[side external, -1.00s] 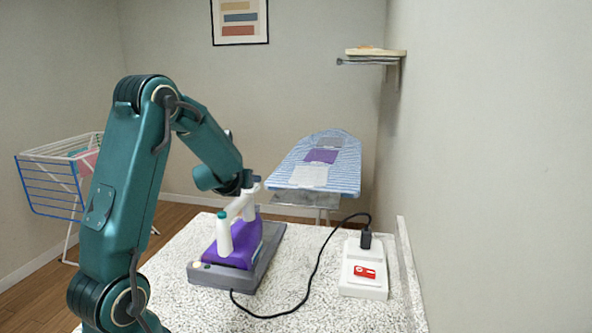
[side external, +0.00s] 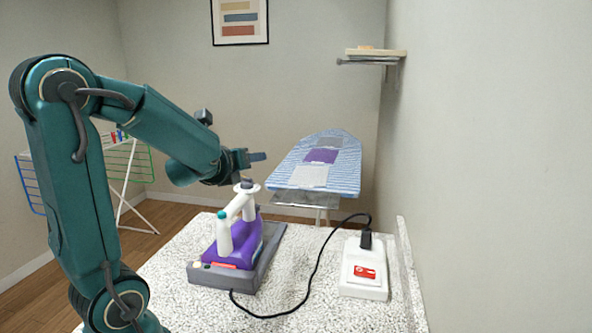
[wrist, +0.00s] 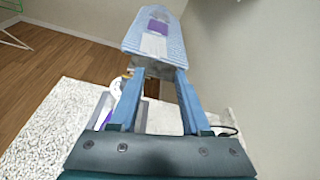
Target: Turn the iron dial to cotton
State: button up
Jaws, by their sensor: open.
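The iron (side external: 236,243) has a purple body and a white handle, and it sits on a grey base (side external: 262,272) on the speckled counter. A white round disc (side external: 247,187) with a dark top shows at the far end of the handle; it may be the dial, and its markings are too small to read. My gripper (side external: 258,157) is just above and beyond this disc, apart from it. In the wrist view my gripper (wrist: 158,88) is open with nothing between its fingers. The iron is mostly hidden there behind the left finger.
A black cord runs from the iron base to a white socket box (side external: 362,279) with a red switch. A blue striped ironing board (side external: 335,172) stands beyond the counter. A drying rack (side external: 127,170) is at left, and a wall shelf (side external: 372,53) at upper right.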

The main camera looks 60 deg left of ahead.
jog(key=s+d+f+n+g+h, duration=0.2)
jog(key=s+d+n, duration=0.3)
jog(key=d+n, duration=0.5)
jog(key=s+d+f+n+g+h, duration=0.2)
jog(key=s+d+f+n+h, duration=0.2)
jog(key=d+n, duration=0.6)
jog(key=shift+s+f+n+g+h, duration=0.3)
jog(key=shift+s+n, duration=0.35)
jog(key=shift+n, duration=0.15)
